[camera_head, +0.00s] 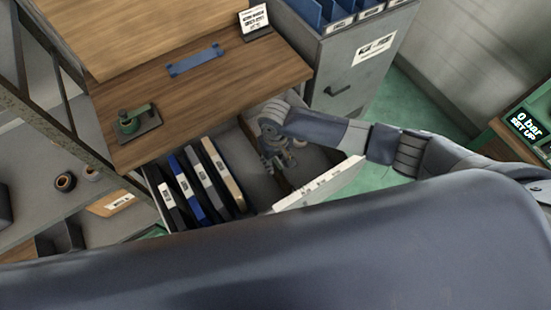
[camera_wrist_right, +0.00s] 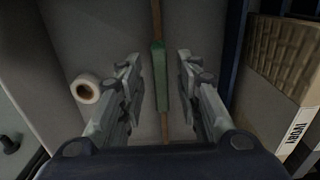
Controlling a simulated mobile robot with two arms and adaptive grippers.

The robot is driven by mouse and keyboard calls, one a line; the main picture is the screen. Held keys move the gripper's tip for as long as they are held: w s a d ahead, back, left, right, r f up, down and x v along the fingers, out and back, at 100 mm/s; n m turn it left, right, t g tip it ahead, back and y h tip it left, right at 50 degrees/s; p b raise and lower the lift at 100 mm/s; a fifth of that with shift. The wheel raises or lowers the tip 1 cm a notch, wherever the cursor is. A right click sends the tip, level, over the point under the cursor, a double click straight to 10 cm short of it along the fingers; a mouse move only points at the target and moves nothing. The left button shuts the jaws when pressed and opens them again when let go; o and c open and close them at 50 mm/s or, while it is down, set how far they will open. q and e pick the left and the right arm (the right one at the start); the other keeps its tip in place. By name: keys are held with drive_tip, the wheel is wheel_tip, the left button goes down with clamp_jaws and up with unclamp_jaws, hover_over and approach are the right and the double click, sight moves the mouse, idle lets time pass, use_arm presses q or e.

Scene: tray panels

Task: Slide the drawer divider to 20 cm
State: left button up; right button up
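The drawer (camera_head: 259,184) is pulled out below the wooden desk. Its pale front edge (camera_head: 318,186) carries dark markings too small to read. In the right wrist view, the thin brown divider (camera_wrist_right: 166,127) runs up the middle of the drawer, with a green grip piece (camera_wrist_right: 160,78) on it. My right gripper (camera_head: 278,163) reaches down into the drawer. In the right wrist view its fingers (camera_wrist_right: 160,88) are open, one on each side of the green piece, with gaps visible. My left gripper is not in view.
Several binders (camera_head: 207,180) stand in the drawer's left part. A white roll (camera_wrist_right: 86,91) lies left of the divider in the right wrist view. A grey cabinet (camera_head: 352,75) stands right of the desk. A blue strip (camera_head: 195,60) and a green-topped device (camera_head: 136,121) lie on the desktop.

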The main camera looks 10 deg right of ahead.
wheel_tip(320, 180, up, 12)
idle(0.5)
idle(0.5)
